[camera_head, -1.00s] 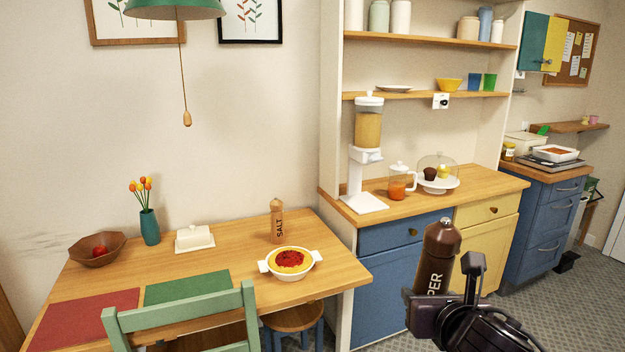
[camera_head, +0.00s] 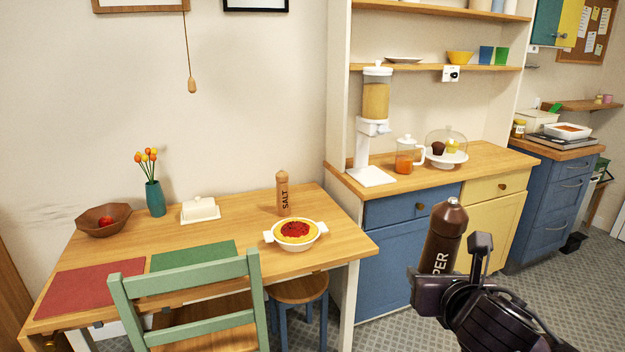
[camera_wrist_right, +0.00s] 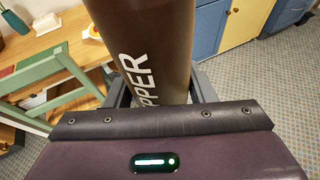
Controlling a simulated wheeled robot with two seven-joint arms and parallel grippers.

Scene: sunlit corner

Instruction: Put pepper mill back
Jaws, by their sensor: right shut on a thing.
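The dark brown pepper mill (camera_head: 443,238) is upright in my right gripper (camera_head: 450,275), in front of the blue cabinet in the head view. The right wrist view shows the mill (camera_wrist_right: 150,45) close up between the fingers, with part of its lettering visible. The gripper is shut on its lower part. The wooden salt mill (camera_head: 283,195) stands on the dining table (camera_head: 235,228), near its back edge. The mill in my gripper is to the right of the table and apart from it. My left gripper is not in view.
A pie dish (camera_head: 297,234) is in front of the salt mill. A butter dish (camera_head: 200,209), a teal vase (camera_head: 155,198) and a brown bowl (camera_head: 103,220) stand further left. A green chair (camera_head: 190,282) and a stool (camera_head: 298,290) are at the table's front. The hutch counter (camera_head: 400,182) stands right.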

